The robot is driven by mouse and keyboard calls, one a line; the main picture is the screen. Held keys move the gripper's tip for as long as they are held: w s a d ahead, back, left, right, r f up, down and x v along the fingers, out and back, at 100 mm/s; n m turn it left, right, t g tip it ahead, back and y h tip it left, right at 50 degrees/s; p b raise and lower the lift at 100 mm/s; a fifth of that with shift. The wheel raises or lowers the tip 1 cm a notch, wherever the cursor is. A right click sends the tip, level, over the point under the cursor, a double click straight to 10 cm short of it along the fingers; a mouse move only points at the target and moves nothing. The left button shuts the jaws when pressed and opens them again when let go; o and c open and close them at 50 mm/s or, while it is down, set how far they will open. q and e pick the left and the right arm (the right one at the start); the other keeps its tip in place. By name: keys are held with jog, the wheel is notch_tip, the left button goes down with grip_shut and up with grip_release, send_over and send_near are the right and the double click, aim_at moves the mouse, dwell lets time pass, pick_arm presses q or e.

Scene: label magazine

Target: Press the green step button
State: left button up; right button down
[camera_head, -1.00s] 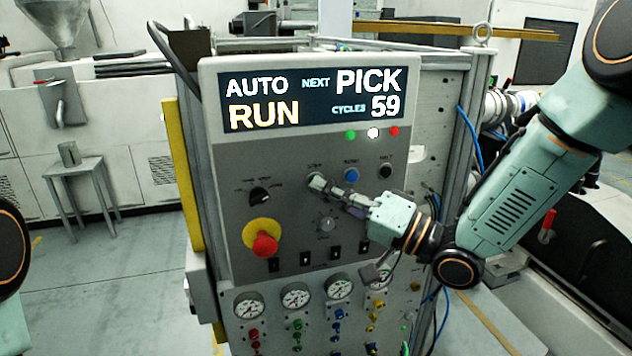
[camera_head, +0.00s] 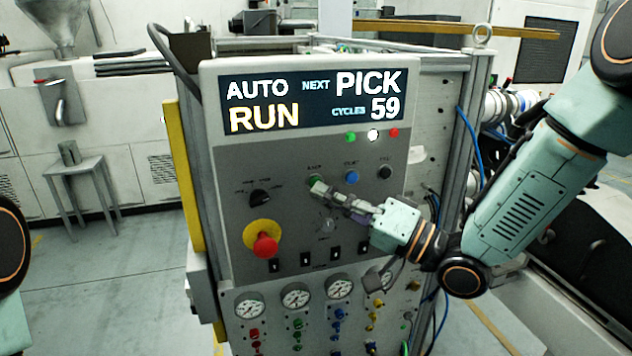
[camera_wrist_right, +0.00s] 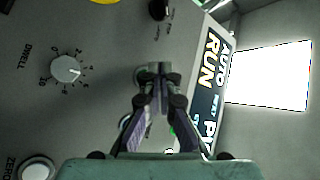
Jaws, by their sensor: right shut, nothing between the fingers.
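The green step button (camera_head: 314,179) is on the grey control panel (camera_head: 225,185), below the display, left of a blue button. Its lower part is hidden behind my right gripper's fingertips. My right gripper (camera_head: 319,188) is shut and empty, its fingers pointing at the panel just below the button. A small gap seems to lie between tips and button, but I cannot tell for sure. In the right wrist view the shut fingertips (camera_wrist_right: 158,68) cover most of a round button. My left gripper is out of view.
A blue button (camera_head: 351,178) and a black one (camera_head: 385,172) sit right of the green button. A black selector (camera_head: 260,196), a red emergency stop (camera_head: 265,245) and a dwell knob (camera_head: 327,225) are nearby. The display (camera_head: 310,98) reads AUTO RUN, NEXT PICK, CYCLES 59.

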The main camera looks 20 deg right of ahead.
jog(key=s+p, duration=0.2)
jog(key=s, duration=0.3)
dwell(0.4)
dwell(0.5)
